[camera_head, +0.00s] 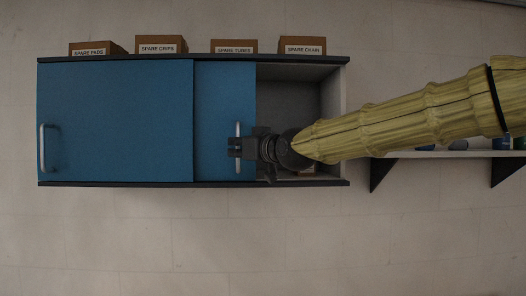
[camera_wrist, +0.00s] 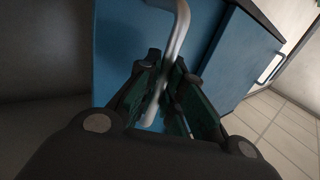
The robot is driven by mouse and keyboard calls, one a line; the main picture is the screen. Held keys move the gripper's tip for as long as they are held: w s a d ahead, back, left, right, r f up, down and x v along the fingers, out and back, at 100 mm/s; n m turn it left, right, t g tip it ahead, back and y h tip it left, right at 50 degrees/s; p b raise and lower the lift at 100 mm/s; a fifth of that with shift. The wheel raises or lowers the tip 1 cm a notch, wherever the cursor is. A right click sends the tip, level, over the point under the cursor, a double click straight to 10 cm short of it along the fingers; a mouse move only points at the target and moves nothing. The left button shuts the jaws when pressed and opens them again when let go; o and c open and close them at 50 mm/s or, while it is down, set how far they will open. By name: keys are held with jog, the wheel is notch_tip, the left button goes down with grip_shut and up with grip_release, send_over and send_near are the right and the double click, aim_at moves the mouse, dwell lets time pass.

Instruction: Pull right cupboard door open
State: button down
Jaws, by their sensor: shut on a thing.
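The cupboard has two blue sliding doors. The right door (camera_head: 222,90) stands behind the left door (camera_head: 115,115) and is slid partly leftward, so the right end of the cupboard is open. The right door's metal handle (camera_head: 238,165) is vertical near its right edge; in the wrist view the handle (camera_wrist: 178,35) runs down between my fingers. My gripper (camera_head: 238,147) is at this handle, and in the wrist view my gripper (camera_wrist: 165,100) is shut on it. The left door's handle (camera_head: 42,148) is free at the far left.
Several labelled boxes, including spare tubes (camera_head: 234,47) and spare chain (camera_head: 302,46), stand on the cupboard top. The open compartment (camera_head: 290,95) shows a grey interior. A wall shelf (camera_head: 455,154) with small items is right of the cupboard, below my arm.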

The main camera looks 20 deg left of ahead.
aim_at(220, 147)
jog(key=shift+s+a+b, duration=0.1)
jog(key=shift+s+a, duration=0.2)
jog(key=shift+a, duration=0.4)
jog(key=shift+s+a+b, duration=0.15)
jog(key=shift+s+a, duration=0.2)
jog(key=shift+a, duration=0.35)
jog(key=shift+s+a+b, duration=0.1)
jog(key=shift+s+a, duration=0.2)
jog(key=shift+a, duration=0.4)
jog(key=shift+r, duration=0.1)
jog(key=c, duration=1.5)
grip_release()
jog(key=v, duration=1.2)
